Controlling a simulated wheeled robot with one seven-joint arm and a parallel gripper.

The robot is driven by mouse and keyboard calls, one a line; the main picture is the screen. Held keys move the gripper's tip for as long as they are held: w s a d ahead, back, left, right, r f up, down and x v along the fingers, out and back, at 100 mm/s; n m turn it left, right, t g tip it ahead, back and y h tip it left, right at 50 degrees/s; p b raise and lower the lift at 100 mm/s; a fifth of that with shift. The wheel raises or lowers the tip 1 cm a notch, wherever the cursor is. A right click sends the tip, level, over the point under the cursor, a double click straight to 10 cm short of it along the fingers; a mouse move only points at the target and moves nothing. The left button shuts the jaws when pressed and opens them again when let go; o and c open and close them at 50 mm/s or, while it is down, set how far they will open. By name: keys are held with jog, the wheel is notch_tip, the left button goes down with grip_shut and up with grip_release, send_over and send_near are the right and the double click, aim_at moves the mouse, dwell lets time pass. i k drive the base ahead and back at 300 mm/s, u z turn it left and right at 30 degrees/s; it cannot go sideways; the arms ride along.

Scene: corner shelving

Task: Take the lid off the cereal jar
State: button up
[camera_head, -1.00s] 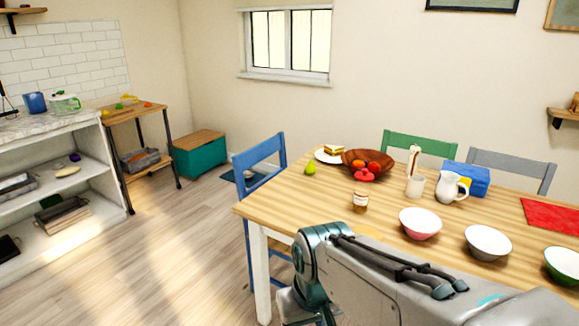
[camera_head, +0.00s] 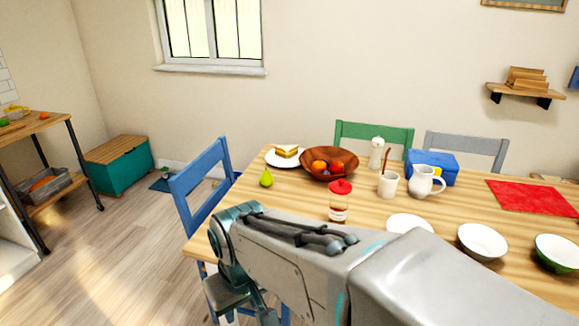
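The cereal jar (camera_head: 338,213) stands upright on the wooden table, in front of the fruit bowl. It looks small and clear, with brownish contents and a pale band low down. Its red lid (camera_head: 341,187) shows at its top and appears to sit on it. My arm crosses the lower middle of the view, just in front of the jar, and bends down at the table's left corner. My gripper's fingers do not show.
A wooden bowl of fruit (camera_head: 343,163), a pear (camera_head: 266,178), a sandwich plate (camera_head: 272,161), a cup (camera_head: 388,184) and a white pitcher (camera_head: 424,182) surround the jar. Bowls (camera_head: 482,242) line the near side. A blue chair (camera_head: 205,188) stands at the table's left end.

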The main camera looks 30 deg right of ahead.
aim_at(339, 187)
jog(key=z, duration=0.75)
jog(key=i, duration=0.8)
jog(key=z, duration=0.9)
